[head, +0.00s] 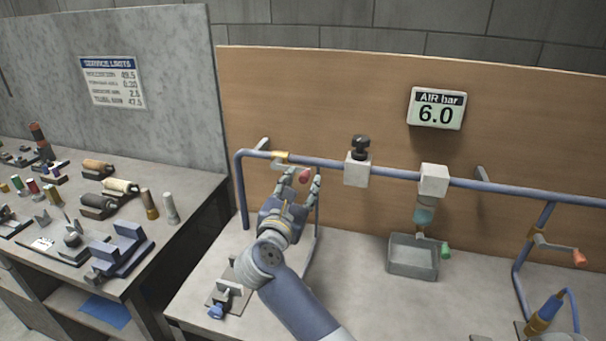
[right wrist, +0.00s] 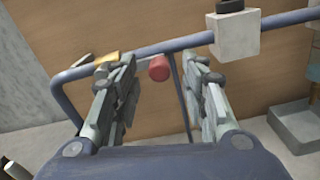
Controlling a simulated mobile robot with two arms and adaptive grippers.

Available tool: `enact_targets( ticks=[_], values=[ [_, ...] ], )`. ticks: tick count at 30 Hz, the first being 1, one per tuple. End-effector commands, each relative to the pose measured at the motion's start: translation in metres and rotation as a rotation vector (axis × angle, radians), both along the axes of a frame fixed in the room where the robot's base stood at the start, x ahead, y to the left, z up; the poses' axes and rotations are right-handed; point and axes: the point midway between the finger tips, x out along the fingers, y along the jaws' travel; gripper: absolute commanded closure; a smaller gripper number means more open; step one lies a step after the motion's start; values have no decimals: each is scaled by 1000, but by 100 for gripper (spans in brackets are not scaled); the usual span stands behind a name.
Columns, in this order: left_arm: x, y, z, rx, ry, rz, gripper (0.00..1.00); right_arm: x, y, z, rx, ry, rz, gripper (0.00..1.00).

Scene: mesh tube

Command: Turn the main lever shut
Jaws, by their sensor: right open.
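The main lever has a red knob (head: 304,176) and hangs from a brass valve (head: 281,157) at the left end of the blue pipe. My right gripper (head: 303,180) is open, with its fingers on either side of the red knob in the head view. In the right wrist view the red knob (right wrist: 159,68) shows between the two open fingers, nearer the left one, with a gap to the right finger. I cannot tell whether the left finger touches it. Part of the brass valve (right wrist: 107,58) shows behind the left finger. My left gripper is not in view.
The blue pipe (head: 400,174) runs along the wooden panel. It carries a white block with a black knob (head: 358,168) and a white box (head: 433,180) above a grey tray (head: 413,262). An orange-tipped lever (head: 578,257) is at right. A gauge (head: 437,108) reads 6.0.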

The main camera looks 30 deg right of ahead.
Motion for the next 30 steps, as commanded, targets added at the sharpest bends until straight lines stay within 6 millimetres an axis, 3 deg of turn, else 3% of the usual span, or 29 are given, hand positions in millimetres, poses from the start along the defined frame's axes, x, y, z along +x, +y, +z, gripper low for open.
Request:
enact_targets(
  ticks=[6,15,16,21,30],
  values=[
    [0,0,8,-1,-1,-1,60,14,-16,1,-1,-1,0,60],
    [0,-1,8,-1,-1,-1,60,16,-18,0,0,0,1,60],
    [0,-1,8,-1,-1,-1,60,16,-18,0,0,0,1,62],
    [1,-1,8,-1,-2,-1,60,16,-18,0,0,0,1,100],
    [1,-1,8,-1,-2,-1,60,16,-18,0,-1,1,1,100]
  ],
)
